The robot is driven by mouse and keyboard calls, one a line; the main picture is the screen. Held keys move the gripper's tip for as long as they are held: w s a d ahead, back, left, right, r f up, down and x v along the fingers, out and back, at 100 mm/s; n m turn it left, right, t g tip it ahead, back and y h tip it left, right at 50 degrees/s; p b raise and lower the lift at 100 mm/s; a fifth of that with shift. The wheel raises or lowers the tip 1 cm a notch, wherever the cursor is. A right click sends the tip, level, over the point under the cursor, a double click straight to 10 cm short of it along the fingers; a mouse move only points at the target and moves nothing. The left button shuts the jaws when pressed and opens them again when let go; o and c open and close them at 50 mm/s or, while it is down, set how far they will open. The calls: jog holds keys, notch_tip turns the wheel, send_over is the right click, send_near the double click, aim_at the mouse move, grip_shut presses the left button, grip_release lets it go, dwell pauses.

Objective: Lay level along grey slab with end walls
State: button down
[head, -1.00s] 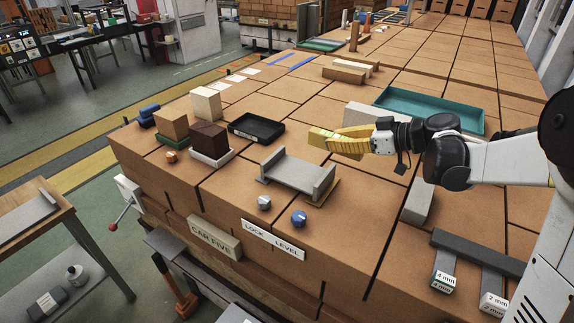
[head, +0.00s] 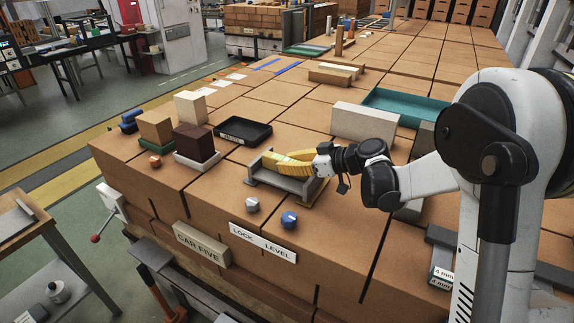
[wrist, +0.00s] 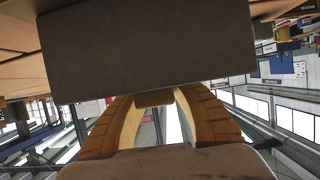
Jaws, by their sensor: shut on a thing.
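The grey slab with end walls (head: 277,182) lies on the brick top at the centre of the head view, a short upright wall at each end. My gripper (head: 291,161), with yellow fingers, is over the slab and shut on the yellow level (head: 270,158). The level shows only in part, since the fingers cover much of it. It appears over the space between the end walls; whether it touches the slab I cannot tell. In the wrist view my curved fingers (wrist: 158,118) are below a large dark block face that fills the upper middle.
A grey knob (head: 252,205) and a blue knob (head: 289,220) are in front of the slab, above the LOCK LEVEL plate (head: 263,243). A black tray (head: 243,131) is behind left, a pale block (head: 364,124) behind right. A dark brown block (head: 194,139) stands left.

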jog(key=c, duration=1.3)
grip_release()
jog(key=shift+o, duration=0.2)
jog(key=shift+r, duration=0.2)
jog(key=p+v, duration=0.2)
jog(key=v, duration=1)
jog(key=s+d+m+h, duration=0.2)
jog(key=s+m+h, duration=0.3)
jog(key=s, duration=0.8)
jog(key=s+d+m+h, duration=0.2)
jog(key=s+m+h, duration=0.4)
jog(key=s, duration=0.7)
jog(key=shift+s+d+f, duration=0.2)
jog(key=shift+d+f, duration=0.15)
jog(key=shift+f, duration=0.05)
